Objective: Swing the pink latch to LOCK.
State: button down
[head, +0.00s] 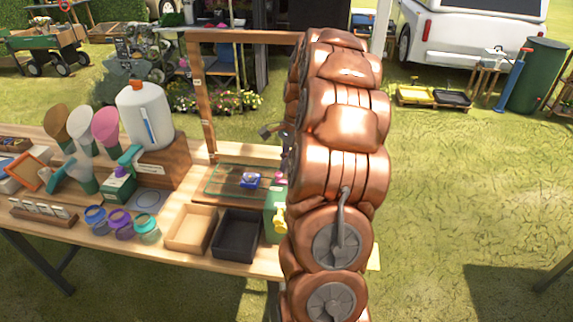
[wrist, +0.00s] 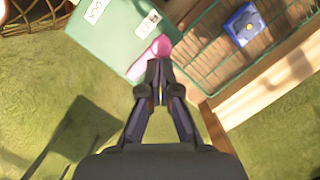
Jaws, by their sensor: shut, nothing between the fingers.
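The pink latch (wrist: 150,55) lies on the green box (wrist: 110,35) in the wrist view. Its rounded end is at the upper right and its arm slants down and left, towards the box's edge. Two white labels are on the box. One at the upper left seems to read LOCK; the other is too small to read. My gripper (wrist: 157,72) is shut and empty, its tips right beside the latch's lower right side. I cannot tell whether they touch it. In the head view the green box (head: 272,216) is partly hidden by my copper arm, and my gripper is hidden.
A wire-covered frame with a blue item (wrist: 243,25) is right of the box. A wooden edge (wrist: 270,80) runs beside it. On the table (head: 250,262) are a black tray (head: 237,235), a wooden tray (head: 190,228) and several jars. Grass is open on the right.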

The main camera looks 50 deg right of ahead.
jog(key=shift+n+b, duration=0.6)
jog(key=shift+b, duration=0.05)
